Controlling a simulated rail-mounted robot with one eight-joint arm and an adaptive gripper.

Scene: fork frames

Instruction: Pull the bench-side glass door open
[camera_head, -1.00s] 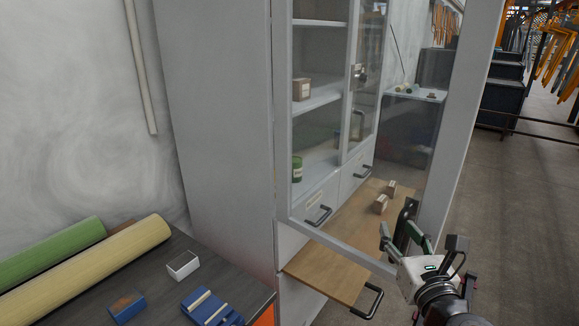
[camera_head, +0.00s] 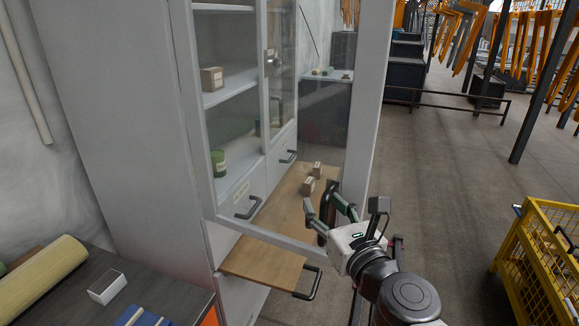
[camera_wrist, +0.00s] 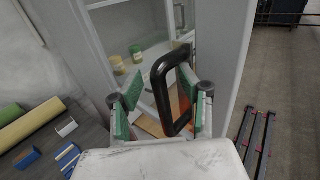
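The bench-side glass door (camera_head: 368,110) of the grey cabinet stands swung out from its hinge side; its pane shows the shelves and boxes behind. Its black loop handle (camera_wrist: 162,90) is near the door's free edge, low on the frame. My gripper (camera_head: 326,206) is at this handle, its green-padded fingers spread on either side of it. In the wrist view my gripper (camera_wrist: 160,82) has the handle between its fingers, closer to the right finger, with a visible gap on the left. Exact contact with the handle cannot be told.
A wooden pull-out board (camera_head: 262,262) with a black handle sticks out below the door. The dark bench (camera_head: 165,285) with a rolled cream tube (camera_head: 45,280) and a small white box (camera_head: 107,287) is at left. A yellow cart (camera_head: 545,250) stands at right. Open floor lies between.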

